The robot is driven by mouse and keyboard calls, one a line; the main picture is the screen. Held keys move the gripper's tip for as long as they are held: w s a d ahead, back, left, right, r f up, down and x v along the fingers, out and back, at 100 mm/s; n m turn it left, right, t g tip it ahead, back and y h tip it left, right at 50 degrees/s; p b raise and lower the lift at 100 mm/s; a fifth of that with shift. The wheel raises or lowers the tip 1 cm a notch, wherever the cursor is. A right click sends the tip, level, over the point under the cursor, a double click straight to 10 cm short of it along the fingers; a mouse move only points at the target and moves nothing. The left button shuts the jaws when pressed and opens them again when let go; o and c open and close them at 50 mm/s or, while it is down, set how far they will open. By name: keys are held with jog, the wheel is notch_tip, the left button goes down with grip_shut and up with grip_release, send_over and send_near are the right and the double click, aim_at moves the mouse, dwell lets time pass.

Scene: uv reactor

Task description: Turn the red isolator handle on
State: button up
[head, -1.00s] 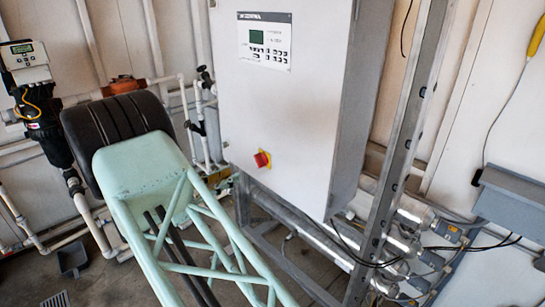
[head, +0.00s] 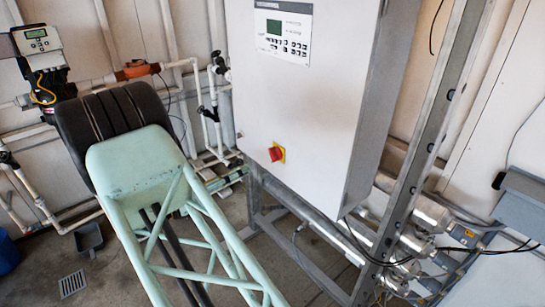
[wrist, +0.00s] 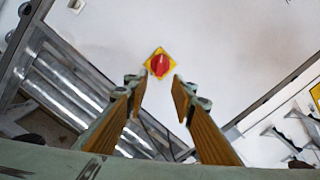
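The red isolator handle (head: 276,154) sits on a yellow plate low on the front of the pale grey cabinet (head: 300,110). In the wrist view the red handle (wrist: 159,65) is at the upper middle, on its yellow plate turned cornerwise, with its grip ridge nearly upright in the picture. My gripper (wrist: 159,88) is open and empty, its two wooden-looking fingers apart. The handle appears just beyond the fingertips, in line with the gap between them. I see no contact; the remaining distance is hard to tell. The gripper does not show in the head view.
A control panel with a small screen (head: 275,27) is above the handle on the cabinet. A metal post (head: 420,150) and steel cylinders (head: 420,225) stand right of it. White pipes (head: 205,110) run left of it. A grey box (head: 523,203) is at far right.

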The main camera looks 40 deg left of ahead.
aim_at(271, 156)
jog(key=shift+w, duration=0.1)
jog(key=shift+b+x, duration=0.55)
jog(key=shift+x, duration=6.25)
jog(key=shift+c, duration=0.5)
grip_shut()
